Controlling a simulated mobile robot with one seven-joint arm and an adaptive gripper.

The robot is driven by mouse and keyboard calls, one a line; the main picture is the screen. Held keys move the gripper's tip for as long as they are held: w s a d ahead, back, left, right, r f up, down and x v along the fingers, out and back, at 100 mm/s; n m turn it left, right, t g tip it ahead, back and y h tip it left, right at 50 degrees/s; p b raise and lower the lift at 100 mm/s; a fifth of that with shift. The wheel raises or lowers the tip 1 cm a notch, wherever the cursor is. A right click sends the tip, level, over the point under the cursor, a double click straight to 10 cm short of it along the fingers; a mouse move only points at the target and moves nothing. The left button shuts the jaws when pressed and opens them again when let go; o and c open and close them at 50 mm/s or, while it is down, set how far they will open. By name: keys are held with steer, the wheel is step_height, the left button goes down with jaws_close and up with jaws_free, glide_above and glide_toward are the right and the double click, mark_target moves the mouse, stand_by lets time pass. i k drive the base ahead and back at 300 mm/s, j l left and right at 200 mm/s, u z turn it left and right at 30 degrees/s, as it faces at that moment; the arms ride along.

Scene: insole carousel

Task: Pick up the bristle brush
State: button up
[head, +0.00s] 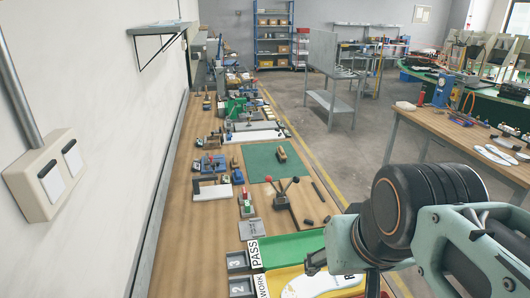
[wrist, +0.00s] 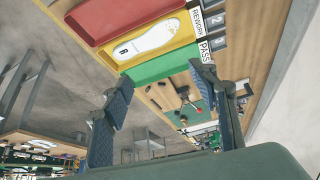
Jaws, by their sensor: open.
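A small brown, block-like item (head: 282,154) lies on the green mat (head: 262,168) on the long wooden bench in the head view. It may be the bristle brush, but it is too small to be sure. My gripper is open and empty in the wrist view (wrist: 160,80), its two fingers wide apart, with the trays and bench beyond them. In the head view my arm reaches in from the right, and a gripper finger shows over the near trays, well short of the mat. I cannot make out the brush clearly in the wrist view.
A green PASS tray (head: 286,246) and a yellow tray (head: 270,284) holding a white insole (wrist: 154,38) are at the near bench end. A red tray (wrist: 98,18) also shows. A black holder with red-tipped levers (head: 283,200) stands before the mat. Fixtures crowd the bench's wall side.

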mark_target(283, 156)
steer(key=z, duration=1.1)
steer(key=l+z, duration=0.2)
steer(key=z, duration=0.15)
steer(key=l+z, duration=0.2)
steer(key=z, duration=0.15)
steer(key=i+l+z, duration=0.1)
steer(key=l, duration=0.3)
steer(key=i+l, duration=0.85)
steer(key=l, duration=0.25)
steer(key=i+u, duration=0.4)
steer(key=i+l+u, duration=0.35)
steer(key=i, duration=0.15)
steer(key=i+j+u, duration=0.15)
steer(key=i+u, duration=0.65)
steer(key=u, duration=0.15)
steer(key=i+u, duration=0.3)
steer(key=i, duration=0.25)
steer(key=i+u, duration=0.3)
steer(key=i, duration=0.25)
